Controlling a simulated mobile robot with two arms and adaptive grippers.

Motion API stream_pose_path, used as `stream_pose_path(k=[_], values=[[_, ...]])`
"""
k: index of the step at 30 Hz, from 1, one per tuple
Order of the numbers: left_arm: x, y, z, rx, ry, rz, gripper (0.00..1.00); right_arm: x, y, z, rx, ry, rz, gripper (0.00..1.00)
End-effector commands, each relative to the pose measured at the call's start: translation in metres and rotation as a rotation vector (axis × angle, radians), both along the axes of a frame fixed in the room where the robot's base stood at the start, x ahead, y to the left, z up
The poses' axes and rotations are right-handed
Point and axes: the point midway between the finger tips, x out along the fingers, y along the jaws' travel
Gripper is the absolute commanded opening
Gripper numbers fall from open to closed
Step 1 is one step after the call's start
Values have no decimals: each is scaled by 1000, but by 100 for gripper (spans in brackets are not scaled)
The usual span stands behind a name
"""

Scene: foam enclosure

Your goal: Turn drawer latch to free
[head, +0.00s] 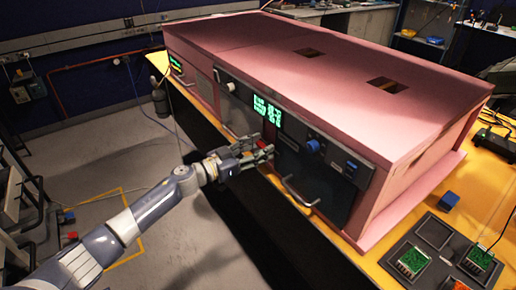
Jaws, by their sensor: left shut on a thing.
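The pink foam enclosure (290,40) stands on a yellow-topped bench, with dark equipment fronts set in its long side. My left gripper (266,152) reaches in from the lower left and is at the front panel, below the green display (267,110). Its fingers are shut on a small part there, which appears to be the drawer latch; a bit of red (256,138) shows just above the fingers. The fingers hide most of the latch, so I cannot tell its angle. A drawer front with a bar handle (300,193) is right of the gripper. My right gripper is out of view.
A blue knob (313,146) sits on the panel right of the display. The floor (120,180) at left is mostly clear.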

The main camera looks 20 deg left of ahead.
Motion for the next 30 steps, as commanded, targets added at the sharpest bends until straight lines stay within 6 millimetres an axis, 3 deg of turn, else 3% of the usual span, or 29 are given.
stream_pose_path(k=[11,30], values=[[0,-1,2,179,-143,1,22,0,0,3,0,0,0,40],[-1,-3,-1,658,-517,2,22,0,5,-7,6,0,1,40]])
